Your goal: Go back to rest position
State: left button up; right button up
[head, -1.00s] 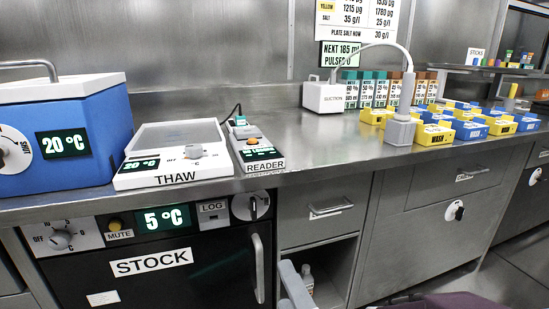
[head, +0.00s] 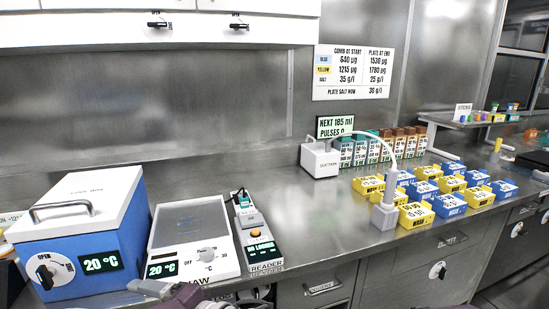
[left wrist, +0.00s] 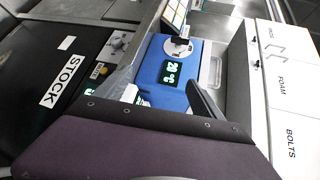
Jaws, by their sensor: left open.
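My left gripper (left wrist: 163,88) shows in the left wrist view with its two dark fingers spread apart and nothing between them. Past the fingers is the blue cool box (left wrist: 172,70), whose display reads 20 °C. In the head view a grey and purple part of my left arm shows at the bottom edge, in front of the thaw plate (head: 193,226). The cool box (head: 82,222) stands to the left of that plate. My right gripper is not in view.
The reader (head: 252,230) lies right of the thaw plate. The suction unit (head: 320,160) has a hose arching to a grey stand (head: 384,214) beside blue and yellow bins (head: 416,214). Bare bench (head: 320,225) lies between. The stock unit (left wrist: 62,80) is below the bench.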

pick_arm(q)
jog(key=s+a+r+n+g+h+p, duration=0.4)
jog(key=s+a+r+g+p, duration=0.25)
jog(key=s+p, duration=0.4)
jog(key=s+d+f+n+g+h+p, duration=0.1)
jog(key=s+d+n+g+h+p, duration=0.1)
jog(key=d+h+p, duration=0.45)
jog(key=w+d+f+t+h+p, duration=0.2)
jog(key=w+d+f+t+h, duration=0.2)
jog(key=w, duration=0.3)
jog(key=shift+w+d+m+t, duration=0.35)
jog(key=shift+d+m, duration=0.05)
jog(key=shift+d, duration=0.5)
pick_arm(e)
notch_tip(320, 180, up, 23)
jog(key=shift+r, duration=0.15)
